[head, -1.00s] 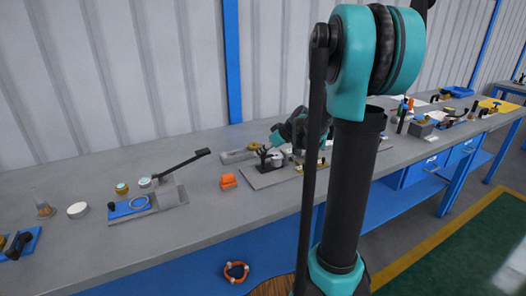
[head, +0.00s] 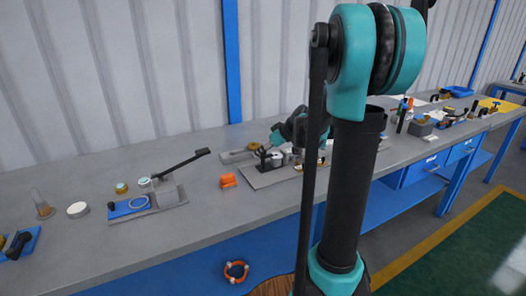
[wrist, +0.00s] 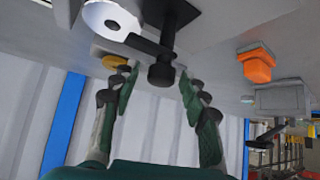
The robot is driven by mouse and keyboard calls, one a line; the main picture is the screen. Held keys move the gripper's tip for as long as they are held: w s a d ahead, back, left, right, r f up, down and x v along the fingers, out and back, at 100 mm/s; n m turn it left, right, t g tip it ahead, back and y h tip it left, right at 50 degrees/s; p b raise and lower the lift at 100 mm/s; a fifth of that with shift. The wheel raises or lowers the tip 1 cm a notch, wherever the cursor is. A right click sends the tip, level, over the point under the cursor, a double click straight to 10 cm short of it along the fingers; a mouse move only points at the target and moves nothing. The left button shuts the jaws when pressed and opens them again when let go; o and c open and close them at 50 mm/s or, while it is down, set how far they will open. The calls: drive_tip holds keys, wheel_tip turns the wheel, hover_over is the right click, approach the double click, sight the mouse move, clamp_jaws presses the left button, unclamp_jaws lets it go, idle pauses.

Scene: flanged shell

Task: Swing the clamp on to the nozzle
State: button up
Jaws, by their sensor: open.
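In the wrist view a black knob (wrist: 162,74) stands between the fingers of my gripper (wrist: 158,72). A dark arm joins it to a black block, and its end lies by a pale round flange (wrist: 96,20) with a central hole. The knob and arm look like the clamp and the flange like the nozzle's end, but I cannot be sure. My gripper is open, one finger on each side of the knob; contact cannot be told. In the head view the black clamp parts (head: 270,158) sit on a grey plate (head: 262,181), with my gripper above and partly hidden by my arm.
An orange block (head: 228,181) lies left of the plate; it also shows in the wrist view (wrist: 257,66). A blue fixture with a raised black lever (head: 182,164) stands further left. A yellow round part (wrist: 115,61) is behind one finger. The bench front is mostly clear.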

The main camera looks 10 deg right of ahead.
drive_tip(key=v, duration=1.2)
